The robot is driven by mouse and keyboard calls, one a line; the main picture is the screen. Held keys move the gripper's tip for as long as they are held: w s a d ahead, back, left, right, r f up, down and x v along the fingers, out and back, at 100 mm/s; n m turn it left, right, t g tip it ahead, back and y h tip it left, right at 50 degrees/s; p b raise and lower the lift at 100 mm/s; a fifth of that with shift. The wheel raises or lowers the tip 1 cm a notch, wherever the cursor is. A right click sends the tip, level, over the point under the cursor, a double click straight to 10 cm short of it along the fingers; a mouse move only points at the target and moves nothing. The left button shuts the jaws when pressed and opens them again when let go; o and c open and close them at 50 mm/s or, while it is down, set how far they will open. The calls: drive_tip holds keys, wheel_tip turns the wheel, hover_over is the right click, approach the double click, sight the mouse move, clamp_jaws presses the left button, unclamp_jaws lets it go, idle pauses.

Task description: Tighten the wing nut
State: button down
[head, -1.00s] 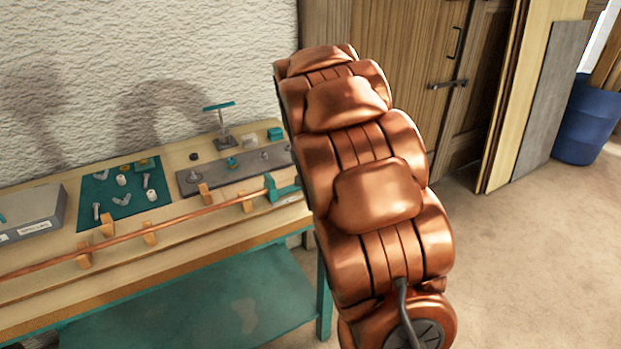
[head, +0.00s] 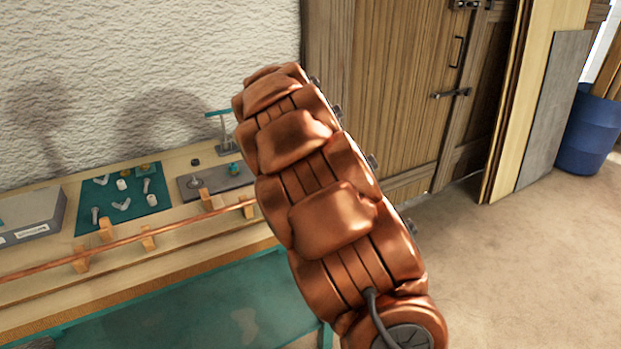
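My gripper is not in view; my copper-coloured arm reaches up across the middle of the head view and hides the right part of the bench. No wing nut can be made out for certain. A grey plate (head: 222,183) on the bench carries an upright metal stud (head: 195,182) and a small teal piece (head: 234,169); its right end is hidden behind my arm.
A grey box (head: 30,218) sits at left. A teal-topped stand (head: 222,130) rises behind the plate. Boards (head: 555,110) and a blue barrel (head: 588,130) stand at right; the floor there is clear.

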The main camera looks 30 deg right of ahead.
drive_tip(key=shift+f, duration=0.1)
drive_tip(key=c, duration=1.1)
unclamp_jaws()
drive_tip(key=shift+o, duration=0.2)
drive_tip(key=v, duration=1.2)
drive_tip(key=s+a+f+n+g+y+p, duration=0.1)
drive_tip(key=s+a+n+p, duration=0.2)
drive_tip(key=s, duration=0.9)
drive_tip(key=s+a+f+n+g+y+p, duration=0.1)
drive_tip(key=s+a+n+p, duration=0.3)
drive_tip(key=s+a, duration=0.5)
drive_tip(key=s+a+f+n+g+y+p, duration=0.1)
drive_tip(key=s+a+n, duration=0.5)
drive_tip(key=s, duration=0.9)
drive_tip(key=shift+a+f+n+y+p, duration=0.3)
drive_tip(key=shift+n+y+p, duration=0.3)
drive_tip(key=shift+p, duration=0.55)
